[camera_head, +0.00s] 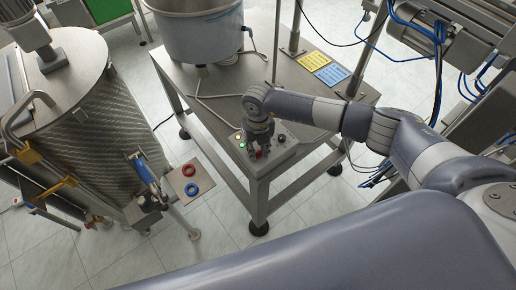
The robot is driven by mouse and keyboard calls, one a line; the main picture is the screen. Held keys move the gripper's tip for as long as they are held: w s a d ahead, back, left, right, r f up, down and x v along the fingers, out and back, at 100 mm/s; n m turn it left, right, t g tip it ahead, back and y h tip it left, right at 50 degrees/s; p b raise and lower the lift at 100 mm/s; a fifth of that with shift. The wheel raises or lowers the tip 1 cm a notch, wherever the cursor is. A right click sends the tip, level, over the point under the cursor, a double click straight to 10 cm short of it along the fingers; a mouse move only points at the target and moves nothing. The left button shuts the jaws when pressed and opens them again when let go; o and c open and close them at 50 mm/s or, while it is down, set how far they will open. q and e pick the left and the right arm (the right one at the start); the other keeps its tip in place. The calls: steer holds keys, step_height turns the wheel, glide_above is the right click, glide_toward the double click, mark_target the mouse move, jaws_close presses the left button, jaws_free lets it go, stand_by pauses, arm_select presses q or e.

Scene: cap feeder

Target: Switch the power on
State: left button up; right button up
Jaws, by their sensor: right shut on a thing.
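A grey control box (285,153) sits on the near corner of the steel table. It has lit green and yellow lamps (241,140) on its left part and dark buttons on its right part. My right gripper (259,152) points down at the middle of the box, shut on a red switch (260,154). Only a little of the switch shows between the fingers, so its turn position cannot be told. My left gripper is not in view.
The steel table (215,98) carries a large round feeder bowl (200,35) and yellow and blue labels (313,61). A big metal drum (80,110) stands at the left. Red and blue rings (190,188) lie on a small plate. Machinery with blue hoses is at the upper right.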

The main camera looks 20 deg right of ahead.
mark_target(258, 151)
steer(key=shift+w+r+m, duration=0.1)
steer(key=shift+m, duration=1)
steer(key=o, duration=1.1)
steer(key=shift+c, duration=0.2)
step_height(258, 151, up, 12)
